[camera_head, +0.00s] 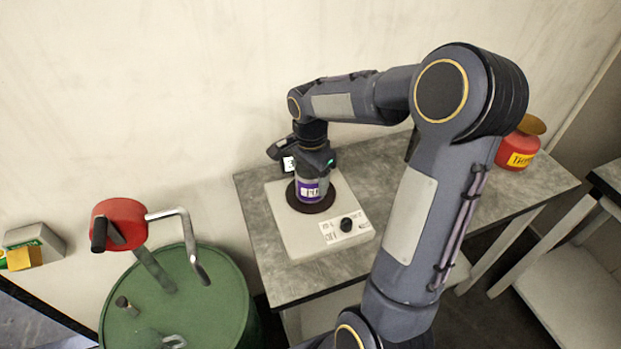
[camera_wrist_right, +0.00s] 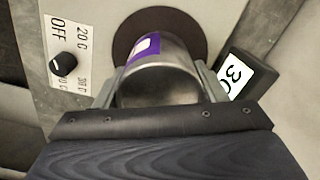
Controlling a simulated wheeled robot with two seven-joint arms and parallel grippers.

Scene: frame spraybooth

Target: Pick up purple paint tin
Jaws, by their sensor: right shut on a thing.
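The purple paint tin (camera_head: 309,192) is a metal can with a purple label, upright on the dark round plate of a white heater box (camera_head: 292,236). My right gripper (camera_head: 313,176) comes down from above and is shut on the tin. In the right wrist view the tin (camera_wrist_right: 160,78) sits between the two fingers (camera_wrist_right: 160,85), with its purple label toward the plate (camera_wrist_right: 190,28). I cannot tell whether the tin's bottom touches the plate. My left gripper is not in view.
A black device with a white display (camera_head: 287,163) stands close behind the gripper; it reads "30" in the wrist view (camera_wrist_right: 240,80). The heater has a black knob (camera_head: 346,224). A green drum (camera_head: 180,300) with a red crank pump (camera_head: 119,222) stands left. A red container (camera_head: 518,150) sits at the table's right.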

